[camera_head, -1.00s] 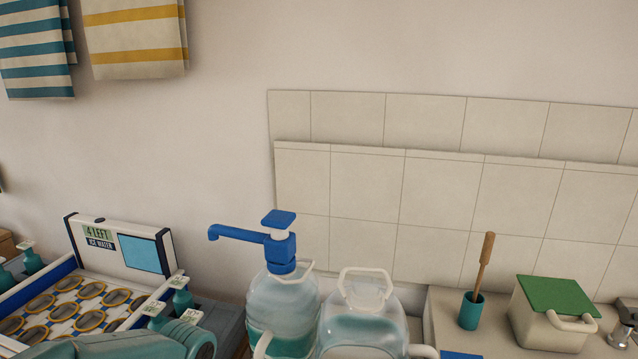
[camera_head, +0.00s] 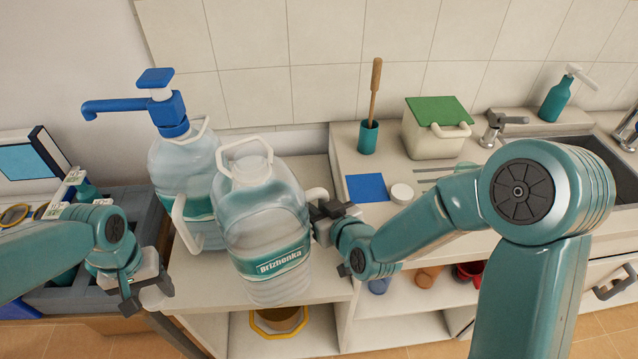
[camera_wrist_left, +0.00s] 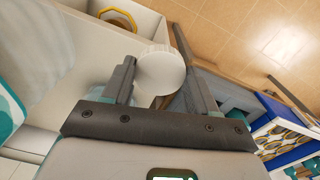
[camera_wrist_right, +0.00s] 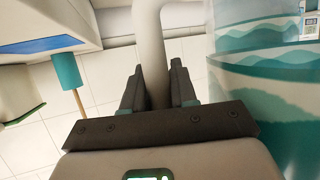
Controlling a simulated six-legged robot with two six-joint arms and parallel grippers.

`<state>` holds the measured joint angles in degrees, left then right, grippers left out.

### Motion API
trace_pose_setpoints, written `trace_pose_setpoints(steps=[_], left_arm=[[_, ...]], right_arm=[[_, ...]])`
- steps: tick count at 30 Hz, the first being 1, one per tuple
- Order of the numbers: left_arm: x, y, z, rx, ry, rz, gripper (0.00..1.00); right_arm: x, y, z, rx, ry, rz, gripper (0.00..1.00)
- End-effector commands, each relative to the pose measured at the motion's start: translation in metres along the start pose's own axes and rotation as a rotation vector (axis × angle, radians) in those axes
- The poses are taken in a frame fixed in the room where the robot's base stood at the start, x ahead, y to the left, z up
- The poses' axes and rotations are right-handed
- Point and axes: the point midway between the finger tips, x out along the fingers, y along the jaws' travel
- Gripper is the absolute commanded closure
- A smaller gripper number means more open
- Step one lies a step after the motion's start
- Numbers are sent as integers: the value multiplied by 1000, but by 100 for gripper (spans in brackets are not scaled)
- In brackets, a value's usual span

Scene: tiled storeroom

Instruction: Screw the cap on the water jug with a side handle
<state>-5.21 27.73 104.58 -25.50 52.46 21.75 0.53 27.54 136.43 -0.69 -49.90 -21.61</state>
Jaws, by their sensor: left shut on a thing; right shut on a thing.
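The clear water jug (camera_head: 262,220) with a teal "Brizhonka" label stands on the white cabinet top, with a carry ring around its neck (camera_head: 250,170). Its white side handle (camera_head: 318,195) is on its right and also shows in the right wrist view (camera_wrist_right: 151,50). My right gripper (camera_head: 326,212) is shut on that handle. My left gripper (camera_head: 143,288) is shut on a round white cap (camera_wrist_left: 160,72), held in front and left of the jugs, lower than the jug's neck. The cap is partly hidden in the head view (camera_head: 153,296). Details of the jug's mouth are too small to tell.
A second jug (camera_head: 185,165) with a blue pump (camera_head: 160,105) and side handle stands close behind left. On the right counter are a blue cloth (camera_head: 367,188), white round piece (camera_head: 402,193), brush holder (camera_head: 368,137) and green-lidded bin (camera_head: 433,135).

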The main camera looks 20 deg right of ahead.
Motion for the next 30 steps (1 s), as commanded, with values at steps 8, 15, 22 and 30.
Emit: trace_pose_setpoints(steps=[8,15,22,30], left_arm=[[0,0,0,0,0,0,69],[0,0,0,0,0,0,69],[0,0,0,0,0,0,69],[0,0,0,0,0,0,69]], right_arm=[[-1,-58,17,-133,-2,-325,100],[-3,-109,30,-247,-2,-602,100],[-4,-145,40,-329,-2,-800,100],[-5,-158,44,-362,-2,-877,100]])
